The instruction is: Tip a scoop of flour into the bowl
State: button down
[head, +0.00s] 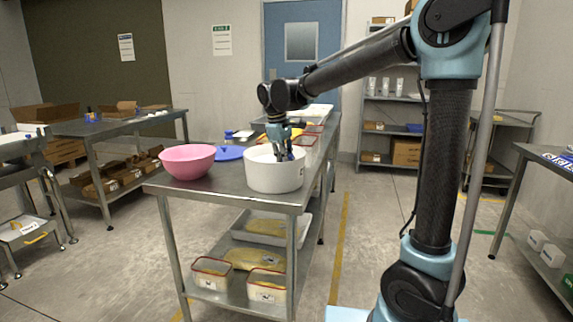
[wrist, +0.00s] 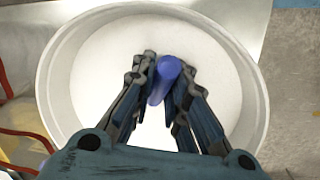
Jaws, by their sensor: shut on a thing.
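A pink bowl (head: 188,161) stands on the metal table at its front left. A white round tub (head: 274,172) stands to its right near the table's edge. In the wrist view the tub (wrist: 55,95) is filled with white flour (wrist: 110,60). My gripper (head: 284,152) points down into the tub, and in the wrist view its fingers (wrist: 163,85) are shut on a blue handle (wrist: 168,72), seemingly the scoop's. The rest of the scoop is hidden, and I cannot tell whether it holds flour.
A blue plate-like disc (head: 229,153) lies behind the bowl. Red-rimmed clear containers (head: 306,139) stand behind the tub. The table (head: 226,191) has bare steel in front of the bowl and tub. Trays and bins (head: 267,286) fill its lower shelf.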

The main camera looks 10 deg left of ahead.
dwell(0.4)
notch_tip(320, 180, up, 12)
dwell(1.7)
dwell(0.7)
